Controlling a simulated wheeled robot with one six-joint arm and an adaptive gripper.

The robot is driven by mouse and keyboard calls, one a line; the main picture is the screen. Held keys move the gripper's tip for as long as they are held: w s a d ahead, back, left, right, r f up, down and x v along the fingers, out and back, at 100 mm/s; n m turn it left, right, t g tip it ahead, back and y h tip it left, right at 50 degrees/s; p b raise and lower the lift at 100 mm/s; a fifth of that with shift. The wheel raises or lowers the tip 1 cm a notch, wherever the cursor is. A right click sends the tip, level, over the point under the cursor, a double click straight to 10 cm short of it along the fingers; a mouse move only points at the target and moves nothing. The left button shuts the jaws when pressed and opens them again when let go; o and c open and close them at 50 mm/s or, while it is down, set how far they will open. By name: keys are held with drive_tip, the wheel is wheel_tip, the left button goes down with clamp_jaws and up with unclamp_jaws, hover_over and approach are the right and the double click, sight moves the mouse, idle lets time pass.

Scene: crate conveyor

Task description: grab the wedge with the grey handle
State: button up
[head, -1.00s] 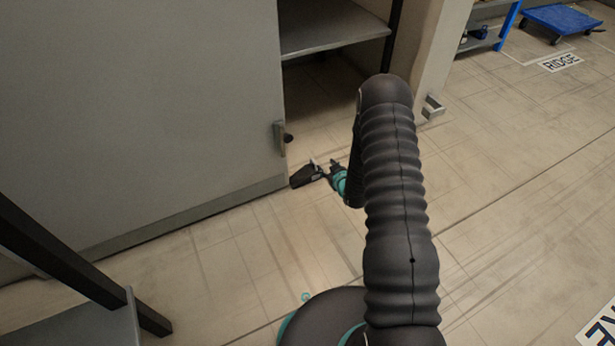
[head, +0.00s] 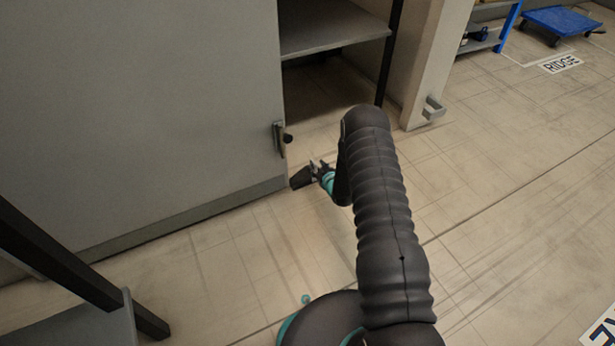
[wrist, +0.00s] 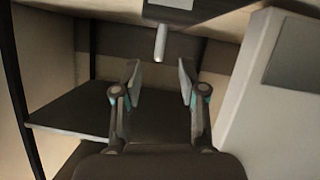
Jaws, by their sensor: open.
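The dark wedge (head: 301,178) lies on the floor by the lower corner of the grey panel in the head view. In the wrist view, the dark wedge (wrist: 205,9) is cut off by the top edge, with a light patch on it. Its grey handle (wrist: 160,43) points back toward my gripper (wrist: 159,72). The two fingers are apart and empty, with the handle just beyond the tips and roughly centred between them. In the head view my gripper (head: 317,168) is small, close to the wedge and partly overlapping it; contact cannot be told.
The large grey panel (head: 150,90) has a latch (head: 280,138) at its edge. An open shelf (head: 335,35) stands beside it, with a pale post (head: 423,70) on its right. A blue cart (head: 560,20) is far off at upper right. The floor on the right is clear.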

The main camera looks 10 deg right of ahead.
sight(314, 163)
drive_tip(key=shift+b+x, duration=0.35)
drive_tip(key=shift+x, duration=2)
drive_tip(key=shift+f, duration=0.1)
clamp_jaws()
